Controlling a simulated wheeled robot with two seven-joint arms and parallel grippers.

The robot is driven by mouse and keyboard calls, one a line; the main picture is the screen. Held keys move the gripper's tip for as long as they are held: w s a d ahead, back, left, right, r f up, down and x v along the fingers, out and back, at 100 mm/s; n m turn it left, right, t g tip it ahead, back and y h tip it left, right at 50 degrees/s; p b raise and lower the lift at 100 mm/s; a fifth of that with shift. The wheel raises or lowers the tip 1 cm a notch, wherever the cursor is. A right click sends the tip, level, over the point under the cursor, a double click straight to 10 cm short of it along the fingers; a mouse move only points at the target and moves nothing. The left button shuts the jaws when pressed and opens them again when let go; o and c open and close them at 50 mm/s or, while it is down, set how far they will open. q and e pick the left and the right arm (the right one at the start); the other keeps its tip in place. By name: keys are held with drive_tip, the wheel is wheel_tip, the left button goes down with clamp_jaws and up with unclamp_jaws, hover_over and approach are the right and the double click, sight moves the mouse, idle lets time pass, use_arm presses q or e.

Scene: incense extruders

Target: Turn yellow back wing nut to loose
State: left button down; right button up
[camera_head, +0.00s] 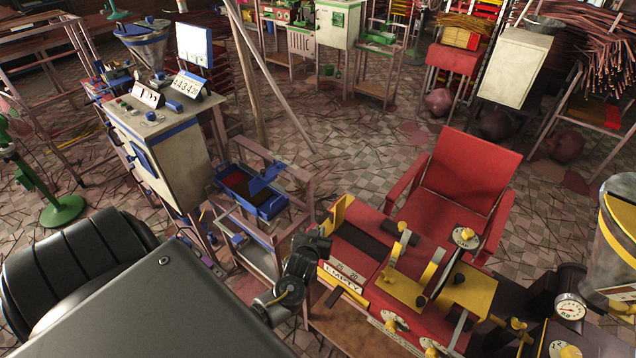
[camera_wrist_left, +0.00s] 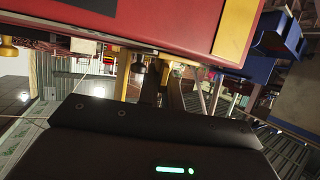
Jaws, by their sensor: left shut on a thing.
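My left gripper (camera_head: 312,243) reaches in to the left end of the red and yellow machine (camera_head: 352,262), beside its upright yellow end plate (camera_head: 341,214). It is shut on a small part there, which seems to be the yellow back wing nut. The nut is mostly hidden by the fingers in the head view. In the left wrist view the dark fingers (camera_wrist_left: 152,80) are close together under the red panel (camera_wrist_left: 130,18), with a yellow piece (camera_wrist_left: 123,75) right beside them. How far the nut is turned cannot be seen. My right gripper is not in view.
Other yellow knobs (camera_head: 467,234) sit on the machine to the right. A blue tray stand (camera_head: 262,200) is close on the left. The tiled floor (camera_head: 350,150) behind is mostly open.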

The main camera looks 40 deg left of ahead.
use_arm(q)
drive_tip(key=shift+d+n+g+y, duration=0.15)
drive_tip(key=shift+n+g+y, duration=0.35)
drive_tip(key=shift+n+y, duration=0.3)
drive_tip(key=shift+n+g+y, duration=0.7)
drive_tip(key=shift+n+y, duration=0.4)
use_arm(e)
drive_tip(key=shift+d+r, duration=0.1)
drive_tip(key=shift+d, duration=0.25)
use_arm(q)
drive_tip(key=shift+r, duration=0.1)
drive_tip(key=c, duration=1.6)
unclamp_jaws()
drive_tip(key=shift+w, duration=0.1)
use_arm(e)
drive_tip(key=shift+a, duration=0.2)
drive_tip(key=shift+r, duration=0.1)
